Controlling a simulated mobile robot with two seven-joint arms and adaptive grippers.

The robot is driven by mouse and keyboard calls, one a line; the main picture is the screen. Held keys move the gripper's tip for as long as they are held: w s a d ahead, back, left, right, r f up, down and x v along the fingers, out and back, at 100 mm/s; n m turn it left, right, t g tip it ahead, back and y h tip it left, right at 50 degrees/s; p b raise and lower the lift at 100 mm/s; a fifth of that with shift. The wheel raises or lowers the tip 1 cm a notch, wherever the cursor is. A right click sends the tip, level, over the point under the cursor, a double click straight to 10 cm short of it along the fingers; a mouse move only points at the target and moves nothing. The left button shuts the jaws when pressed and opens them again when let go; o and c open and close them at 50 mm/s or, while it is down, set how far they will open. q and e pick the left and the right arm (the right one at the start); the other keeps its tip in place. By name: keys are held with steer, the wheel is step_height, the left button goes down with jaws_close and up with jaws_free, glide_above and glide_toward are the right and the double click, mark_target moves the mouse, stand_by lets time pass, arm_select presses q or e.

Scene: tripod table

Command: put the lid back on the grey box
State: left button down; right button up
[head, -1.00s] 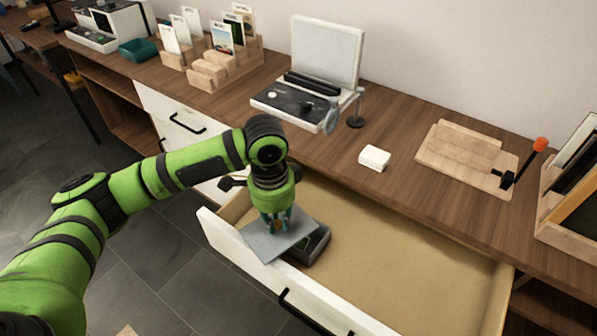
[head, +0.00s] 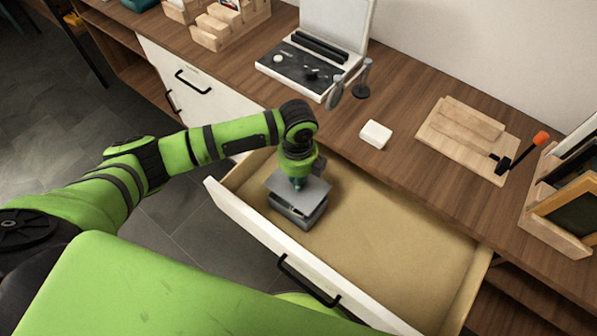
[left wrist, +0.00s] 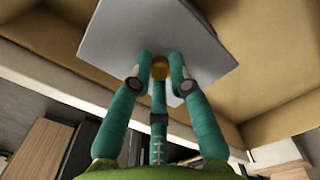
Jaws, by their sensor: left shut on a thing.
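The grey box (head: 296,216) sits inside the open drawer, near its left end. Its grey lid (head: 317,190) is a flat square plate, roughly level over the box and covering most of its top. I cannot tell whether lid and box touch. My left gripper (head: 297,182) points down and is shut on the lid's knob. In the left wrist view the gripper (left wrist: 158,72) has its teal fingers around the brass-coloured knob (left wrist: 160,69), with the lid (left wrist: 140,35) beyond, hiding most of the box. My right gripper is not in view.
The drawer (head: 400,240) is otherwise empty, with free floor to the right of the box. Its white front (head: 245,228) is at the near side. On the desk above are a small white box (head: 376,133), a wooden board (head: 465,140) and a device with an open lid (head: 310,70).

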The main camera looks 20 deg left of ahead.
arm_select(q)
steer(key=shift+f+b, duration=2.1)
steer(key=shift+b, duration=0.2)
steer(key=shift+f, duration=0.85)
steer(key=shift+p, duration=0.45)
steer(key=shift+f+p, duration=0.15)
steer(key=shift+p, duration=0.15)
steer(key=shift+p, duration=0.35)
stand_by(0.6)
steer(key=c, duration=1.1)
jaws_free()
